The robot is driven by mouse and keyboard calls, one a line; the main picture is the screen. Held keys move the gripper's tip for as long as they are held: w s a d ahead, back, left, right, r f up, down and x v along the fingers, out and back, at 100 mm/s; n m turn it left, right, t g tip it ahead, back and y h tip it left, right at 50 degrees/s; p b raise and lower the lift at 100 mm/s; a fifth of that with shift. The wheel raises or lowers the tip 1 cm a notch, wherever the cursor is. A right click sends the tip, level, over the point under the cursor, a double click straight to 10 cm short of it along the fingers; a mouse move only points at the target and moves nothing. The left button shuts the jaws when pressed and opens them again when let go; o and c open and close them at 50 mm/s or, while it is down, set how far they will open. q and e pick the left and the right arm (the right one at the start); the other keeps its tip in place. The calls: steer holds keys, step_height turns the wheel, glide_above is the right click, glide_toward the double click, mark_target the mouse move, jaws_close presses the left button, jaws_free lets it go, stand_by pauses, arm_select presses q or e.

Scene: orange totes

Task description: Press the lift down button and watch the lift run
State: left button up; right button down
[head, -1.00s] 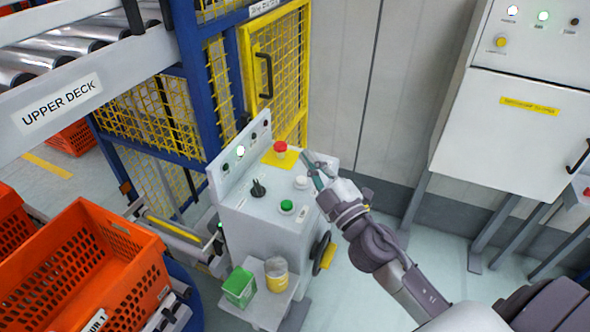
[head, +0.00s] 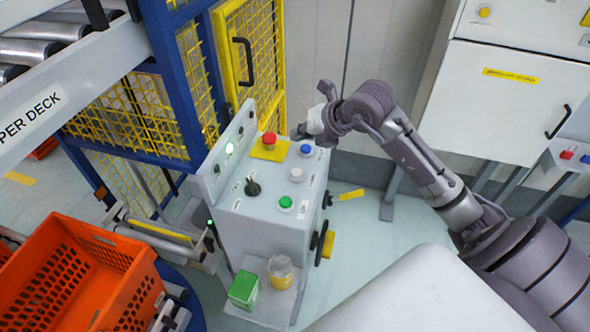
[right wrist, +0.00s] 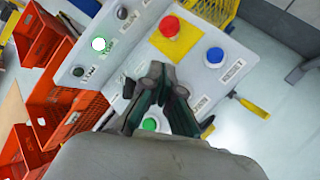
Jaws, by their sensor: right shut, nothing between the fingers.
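The grey control console (head: 262,215) stands in the middle of the head view. Its sloped top carries a red mushroom button (head: 269,139) on a yellow plate, a blue button (head: 306,150), a white button (head: 297,174), a green button (head: 286,202) and a black selector knob (head: 252,187). My right gripper (head: 299,132) is shut and empty, near the console's back right edge. In the right wrist view my right gripper (right wrist: 166,78) points at the panel, between the blue and green buttons. The white button is hidden there. My left gripper is out of view.
A lit indicator (head: 229,149) shows on the console's upright panel. A green box (head: 243,289) and a yellowish tub (head: 281,272) sit on its lower shelf. An orange tote (head: 75,275) is at left. A yellow mesh gate (head: 250,55) stands behind, a white cabinet (head: 500,105) at right.

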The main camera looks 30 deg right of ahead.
steer(key=b, duration=0.5)
glide_above(299, 173)
steer(key=shift+w+f, duration=0.1)
steer(key=shift+f, duration=3.85)
steer(key=shift+f+b, duration=0.55)
steer(key=shift+b, duration=0.1)
steer(key=shift+f+b, duration=0.35)
steer(key=shift+b, duration=0.1)
